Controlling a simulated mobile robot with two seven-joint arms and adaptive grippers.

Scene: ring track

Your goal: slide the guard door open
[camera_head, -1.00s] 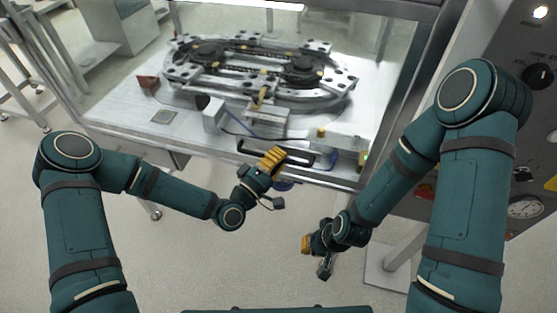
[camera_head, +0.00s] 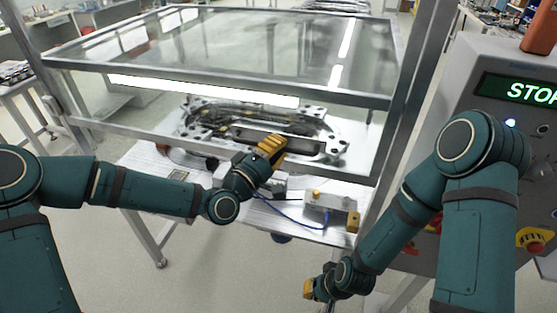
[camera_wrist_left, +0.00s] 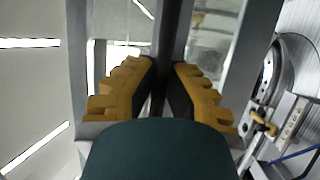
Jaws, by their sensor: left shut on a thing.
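The guard door (camera_head: 120,133) is a clear pane in a grey metal frame. Its lower bar stands raised above the table, with an open gap below it. A dark bar handle (camera_head: 306,147) runs along that lower bar. My left gripper (camera_head: 271,147) is shut on the handle at the middle of the door. The left wrist view shows its yellow fingers (camera_wrist_left: 160,88) on both sides of the dark bar. My right gripper (camera_head: 309,289) hangs low and empty in front of the table, apart from the door; its opening cannot be made out.
The ring track (camera_head: 200,112) lies on the table behind the pane. A small grey block with a yellow knob (camera_head: 317,194) and a blue cable are near the table's front edge. A control panel (camera_head: 515,88) reading "STOP" stands at the right. The floor in front is clear.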

